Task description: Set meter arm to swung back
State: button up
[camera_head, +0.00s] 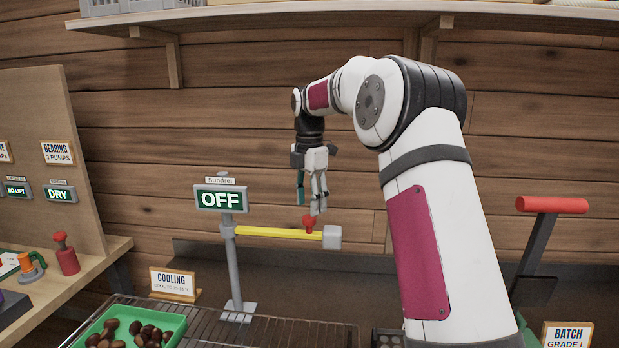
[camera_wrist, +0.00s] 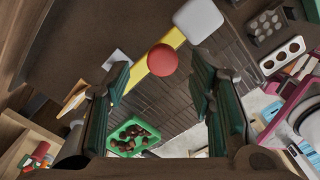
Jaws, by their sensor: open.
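The meter arm is a yellow bar (camera_head: 272,232) with a red knob (camera_head: 309,223) on top and a pale grey block (camera_head: 332,237) at its right end. It reaches out to the right from a grey post (camera_head: 233,265) under a display reading OFF (camera_head: 220,199). My gripper (camera_head: 314,208) points down just above the red knob, with its fingers apart. In the wrist view the open fingers (camera_wrist: 160,78) stand on either side of the line to the red knob (camera_wrist: 163,60), and nothing is between them. I cannot tell whether a fingertip touches the knob.
A wire rack (camera_head: 270,332) with a green tray (camera_head: 170,325) of chestnuts lies below the meter arm. A COOLING sign (camera_head: 173,284) stands left of the post. A red-handled lever (camera_head: 551,205) stands at the right. A shelf (camera_head: 350,14) runs overhead.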

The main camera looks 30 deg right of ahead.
notch_tip(320, 180, up, 9)
jog(key=shift+f, duration=0.2)
dwell(0.6)
jog(key=s+a+r+m+t+h, duration=0.1)
jog(key=s+a+r+m, duration=0.25)
jog(key=s+a, duration=0.35)
jog(key=s+a+r+m+t, duration=0.1)
jog(key=s+a+r+m, duration=0.1)
jog(key=s+a+m, duration=0.45)
jog(key=s+a+f+m+t, duration=0.1)
jog(key=s+f+m, duration=0.2)
jog(key=s, duration=0.4)
jog(key=s+a+f+m+t, duration=0.1)
jog(key=s+f+m, duration=0.2)
jog(key=s, duration=0.5)
jog(key=s+a+f+m+t+y, duration=0.1)
jog(key=s+a+f+m, duration=0.1)
jog(key=s+f, duration=0.3)
jog(key=shift+s+f+m, duration=0.25)
jog(key=shift+s+m, duration=0.65)
jog(key=shift+s, duration=0.35)
